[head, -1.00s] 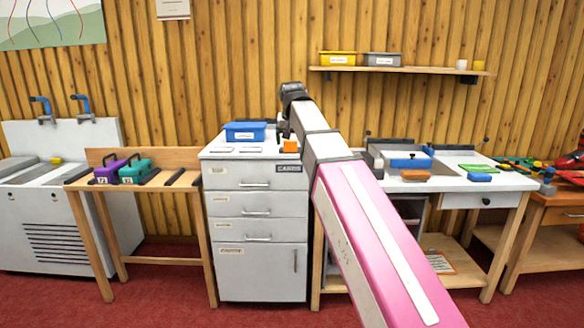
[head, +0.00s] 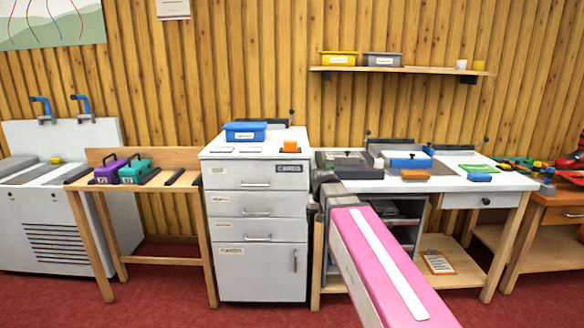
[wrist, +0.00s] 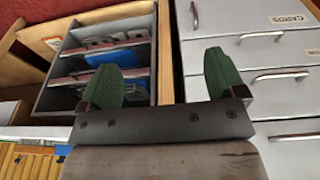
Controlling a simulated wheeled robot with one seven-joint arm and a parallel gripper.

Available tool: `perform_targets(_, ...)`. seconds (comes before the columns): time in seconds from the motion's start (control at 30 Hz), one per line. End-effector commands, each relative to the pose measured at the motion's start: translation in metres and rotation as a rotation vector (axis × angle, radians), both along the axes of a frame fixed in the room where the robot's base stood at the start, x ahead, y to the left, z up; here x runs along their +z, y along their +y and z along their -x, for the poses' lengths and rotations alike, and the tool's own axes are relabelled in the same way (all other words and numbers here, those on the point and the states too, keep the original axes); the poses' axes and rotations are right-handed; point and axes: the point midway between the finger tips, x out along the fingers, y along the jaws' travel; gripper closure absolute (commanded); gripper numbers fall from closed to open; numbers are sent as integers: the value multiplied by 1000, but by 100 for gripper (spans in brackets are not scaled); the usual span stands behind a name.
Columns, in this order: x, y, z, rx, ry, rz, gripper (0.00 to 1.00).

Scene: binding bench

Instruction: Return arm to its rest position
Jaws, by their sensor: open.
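My gripper (wrist: 168,80) shows in the wrist view with its two green fingers wide apart and nothing between them. Beyond the fingers are the grey drawer cabinet (wrist: 225,20) and a dark shelf unit (wrist: 67,75) holding several flat items. In the head view my pink and white arm reaches up from the bottom right, and its dark end is low in front of the gap between the drawer cabinet (head: 257,205) and the white workbench. The fingers themselves cannot be made out in the head view.
The white workbench (head: 510,180) carries a blue-trimmed tray and an orange-brown block (head: 415,174). Red floor is open in front.

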Motion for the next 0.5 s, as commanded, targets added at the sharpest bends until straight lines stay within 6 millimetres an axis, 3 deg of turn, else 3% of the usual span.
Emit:
perform_targets(0.03, -19, -9, 13, -2, 18, 0, 11)
perform_targets(0.2, -73, -32, 43, -5, 60, -3, 11)
perform_targets(0.5, -154, -66, 107, -12, 135, -16, 11)
